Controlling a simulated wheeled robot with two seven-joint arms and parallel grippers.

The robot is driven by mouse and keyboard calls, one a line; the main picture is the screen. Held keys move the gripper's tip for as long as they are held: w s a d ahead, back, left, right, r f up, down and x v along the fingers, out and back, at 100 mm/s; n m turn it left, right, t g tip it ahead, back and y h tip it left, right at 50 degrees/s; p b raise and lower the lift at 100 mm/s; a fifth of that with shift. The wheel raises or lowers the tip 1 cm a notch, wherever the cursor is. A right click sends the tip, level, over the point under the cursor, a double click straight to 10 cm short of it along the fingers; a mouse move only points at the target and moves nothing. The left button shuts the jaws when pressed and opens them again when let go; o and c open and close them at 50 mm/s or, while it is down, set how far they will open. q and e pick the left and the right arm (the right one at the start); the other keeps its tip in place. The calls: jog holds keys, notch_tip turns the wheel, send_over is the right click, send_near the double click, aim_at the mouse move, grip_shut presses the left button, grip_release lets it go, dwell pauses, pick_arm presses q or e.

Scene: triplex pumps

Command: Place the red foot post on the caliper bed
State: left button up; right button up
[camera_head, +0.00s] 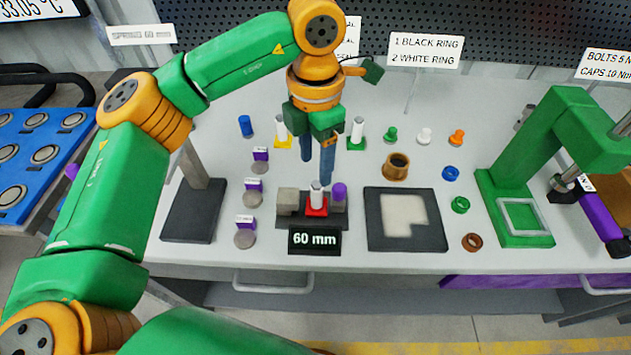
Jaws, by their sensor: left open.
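The red foot post (317,207), a pale upright post on a square red foot, stands upright on the caliper bed (283,221), between a grey block on its left and a purple-capped part (339,193) on its right. The display at the bed's front reads 60 mm. My left gripper (316,172) points down just above and behind the post, its two blue fingers apart, with nothing seen between them. Whether a fingertip touches the post I cannot tell. My right gripper is not in view.
A yellow foot post (282,134) and a green foot post (356,135) stand behind the gripper. Purple-labelled discs (245,236) line the left. A dark tray (405,242) lies right of the bed. Several coloured rings and caps and a green press (515,180) are further right.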

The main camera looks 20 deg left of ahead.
pick_arm(q)
notch_tip(320, 180, up, 5)
jog(key=shift+f, duration=0.15)
